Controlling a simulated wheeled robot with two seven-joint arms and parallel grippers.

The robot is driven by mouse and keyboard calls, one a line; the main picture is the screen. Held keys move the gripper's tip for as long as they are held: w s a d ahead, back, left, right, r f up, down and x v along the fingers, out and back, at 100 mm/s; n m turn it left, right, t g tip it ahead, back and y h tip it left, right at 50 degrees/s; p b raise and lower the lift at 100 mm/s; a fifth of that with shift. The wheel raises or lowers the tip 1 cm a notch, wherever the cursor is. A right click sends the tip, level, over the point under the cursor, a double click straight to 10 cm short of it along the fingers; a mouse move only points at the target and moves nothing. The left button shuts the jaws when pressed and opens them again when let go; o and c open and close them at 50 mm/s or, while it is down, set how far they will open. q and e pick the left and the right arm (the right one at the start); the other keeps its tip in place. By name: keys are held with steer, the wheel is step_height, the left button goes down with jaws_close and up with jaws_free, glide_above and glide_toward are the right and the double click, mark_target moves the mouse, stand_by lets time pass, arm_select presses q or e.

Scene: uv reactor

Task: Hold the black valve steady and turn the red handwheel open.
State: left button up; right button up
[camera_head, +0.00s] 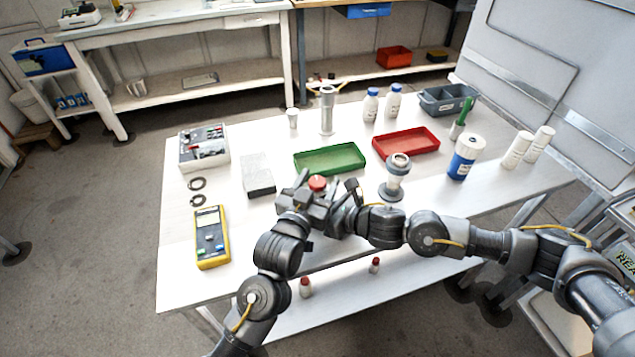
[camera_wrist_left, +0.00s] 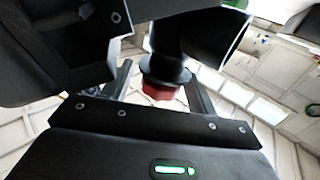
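The red handwheel (camera_head: 317,183) is a small round cap that shows between my two grippers, over the white table. In the left wrist view the red handwheel (camera_wrist_left: 159,91) sits on a dark stem between my left fingers, with a gap on each side. My left gripper (camera_head: 296,196) is at the left of the handwheel, its fingers apart. My right gripper (camera_head: 350,193) comes in from the right, close beside it; its fingertips cannot be made out. The black valve body is mostly hidden by the dark grippers, and what holds it cannot be told.
A green tray (camera_head: 330,161) and a red tray (camera_head: 408,142) lie behind the grippers. A grey block (camera_head: 257,177) and a yellow multimeter (camera_head: 211,238) lie left. A silver-and-white fitting (camera_head: 396,178) stands close to my right arm. A blue-labelled jar (camera_head: 465,158) stands right.

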arm_select(q)
steer(key=v, duration=1.2)
steer(key=shift+f, duration=0.1)
